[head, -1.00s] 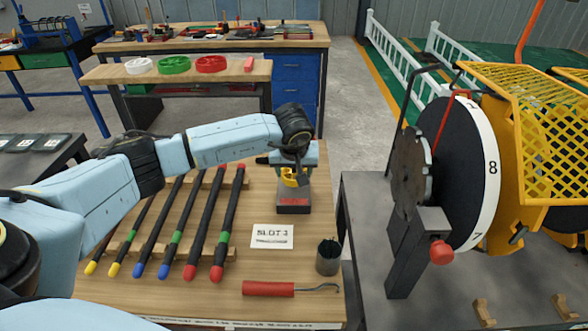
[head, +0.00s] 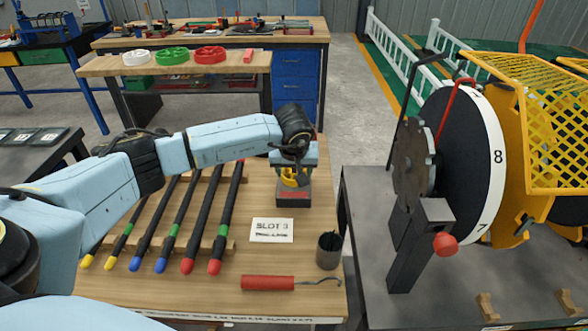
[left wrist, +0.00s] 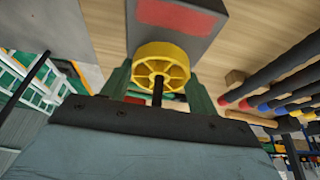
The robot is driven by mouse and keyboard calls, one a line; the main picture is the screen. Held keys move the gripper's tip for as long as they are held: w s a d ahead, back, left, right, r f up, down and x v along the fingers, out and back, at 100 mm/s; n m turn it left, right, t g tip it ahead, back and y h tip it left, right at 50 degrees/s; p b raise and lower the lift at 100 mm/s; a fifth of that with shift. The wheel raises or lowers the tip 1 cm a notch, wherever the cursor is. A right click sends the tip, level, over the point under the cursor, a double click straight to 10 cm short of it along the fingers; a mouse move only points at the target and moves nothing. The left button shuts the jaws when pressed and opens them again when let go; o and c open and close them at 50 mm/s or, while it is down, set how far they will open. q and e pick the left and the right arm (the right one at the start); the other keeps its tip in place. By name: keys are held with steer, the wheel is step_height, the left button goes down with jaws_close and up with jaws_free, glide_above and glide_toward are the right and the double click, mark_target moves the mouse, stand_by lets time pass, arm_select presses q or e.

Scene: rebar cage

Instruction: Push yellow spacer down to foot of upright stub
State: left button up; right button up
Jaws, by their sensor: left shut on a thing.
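The yellow spacer (head: 291,180) is a spoked ring over a dark block (head: 293,199) with a red patch on the bench. In the left wrist view the spacer (left wrist: 160,62) is around the thin dark upright stub (left wrist: 158,94), which passes through its hub. My left gripper (head: 292,172) is shut on the spacer, with a green finger on each side of it in the left wrist view (left wrist: 158,78). The spacer is close to the block's top; I cannot tell if they touch. The stub is hidden in the head view. My right gripper is not in view.
Several dark bars with coloured ends (head: 185,225) lie left of the block. A SLOT 3 card (head: 272,230), a dark cup (head: 329,250) and a red-handled hook tool (head: 268,283) are in front. A numbered wheel (head: 470,165) stands at right.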

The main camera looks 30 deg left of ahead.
arm_select(q)
steer(key=shift+f, duration=0.15)
steer(key=o, duration=1.2)
steer(key=v, duration=1.3)
steer(key=shift+s+d+r+p, duration=0.1)
steer(key=shift+d+r+p, duration=0.1)
steer(key=shift+p, duration=0.1)
steer(key=shift+f, duration=0.1)
